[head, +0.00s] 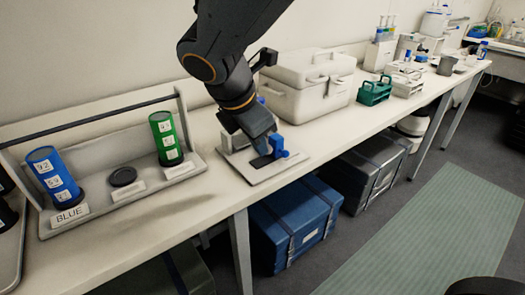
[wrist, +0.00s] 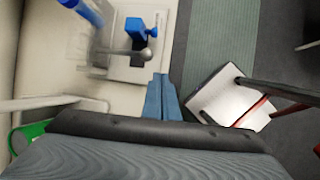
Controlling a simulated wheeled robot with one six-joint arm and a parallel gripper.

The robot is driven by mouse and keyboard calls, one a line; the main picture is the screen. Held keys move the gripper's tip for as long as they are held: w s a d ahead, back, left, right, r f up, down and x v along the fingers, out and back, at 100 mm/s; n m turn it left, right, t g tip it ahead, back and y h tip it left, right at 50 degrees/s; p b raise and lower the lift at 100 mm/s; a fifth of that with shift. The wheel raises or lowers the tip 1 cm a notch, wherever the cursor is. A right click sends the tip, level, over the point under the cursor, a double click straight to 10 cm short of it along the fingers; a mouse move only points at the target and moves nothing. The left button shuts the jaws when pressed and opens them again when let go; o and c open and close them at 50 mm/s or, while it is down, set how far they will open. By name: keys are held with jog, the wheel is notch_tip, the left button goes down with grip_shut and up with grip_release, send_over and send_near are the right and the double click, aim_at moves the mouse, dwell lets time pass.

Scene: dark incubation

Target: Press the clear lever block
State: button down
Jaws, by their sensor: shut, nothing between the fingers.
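A pale flat base plate (head: 268,177) lies on the bench in the head view, with a bright blue block (head: 279,149) on it. The wrist view also shows the blue block (wrist: 134,33), with a small blue knob at its side, and a grey lever with a round end (wrist: 145,55) beside it. No label shows which part is the clear lever block. My gripper (head: 265,150) is low over the plate, beside the blue block, and hides part of the device. Its fingers (wrist: 162,78) are shut and empty. I cannot tell whether they touch anything.
A rack holds a blue cylinder (head: 54,177) and a green cylinder (head: 167,139) at the left. A white case (head: 308,88) stands behind the plate, with a green rack (head: 375,91) to its right.

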jog(key=v, duration=0.5)
jog(key=shift+s+d+r, duration=0.25)
jog(key=shift+s+r, duration=0.05)
jog(key=shift+s, duration=0.15)
jog(key=shift+f, duration=0.1)
jog(key=s+d+f+m+g+y, duration=0.1)
jog(key=s+d+f+m+g, duration=0.1)
jog(key=d+f+m, duration=0.6)
jog(key=s+d+f+m+g+y, duration=0.1)
jog(key=s+d+f+m+g, duration=0.1)
jog(key=d+f+m, duration=0.7)
jog(key=s+d+m, duration=0.1)
jog(key=d+m, duration=0.4)
jog(key=m, duration=0.3)
jog(key=shift+f+y, duration=0.15)
jog(key=shift+y, duration=0.15)
